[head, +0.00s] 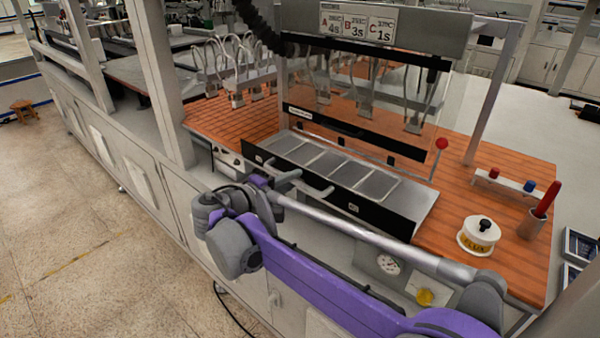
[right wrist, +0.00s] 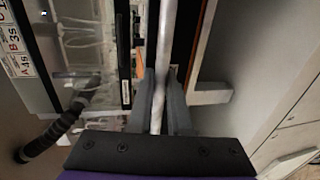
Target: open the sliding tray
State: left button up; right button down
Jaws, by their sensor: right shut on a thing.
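The sliding tray (head: 388,207) has a long black front panel and several shallow grey compartments, which show in front of the clear shield. A pale bar handle (head: 318,193) stands off its front panel. My right gripper (head: 284,185) is at the handle's left part, with my purple arm reaching in from the lower right. In the right wrist view the pale handle bar (right wrist: 168,40) runs between the two grey fingers of my right gripper (right wrist: 160,95), which are shut on it. My wrist hides part of the handle's left end. My left gripper is not in view.
A clear shield with a black lower edge (head: 355,134) stands over the tray. A red-knobbed lever (head: 441,144), a white round tin (head: 479,235) and a cup with a red-handled tool (head: 534,224) are to the right. Open floor (head: 80,220) lies at left.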

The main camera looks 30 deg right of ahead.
jog(key=f+v, duration=0.2)
jog(key=v, duration=0.7)
jog(key=shift+s+a, duration=0.1)
jog(key=c, duration=0.8)
grip_release()
jog(key=shift+a, duration=0.2)
jog(key=shift+c, duration=0.2)
jog(key=v, duration=1.1)
jog(key=shift+b, duration=0.3)
jog(key=shift+d+f, duration=0.1)
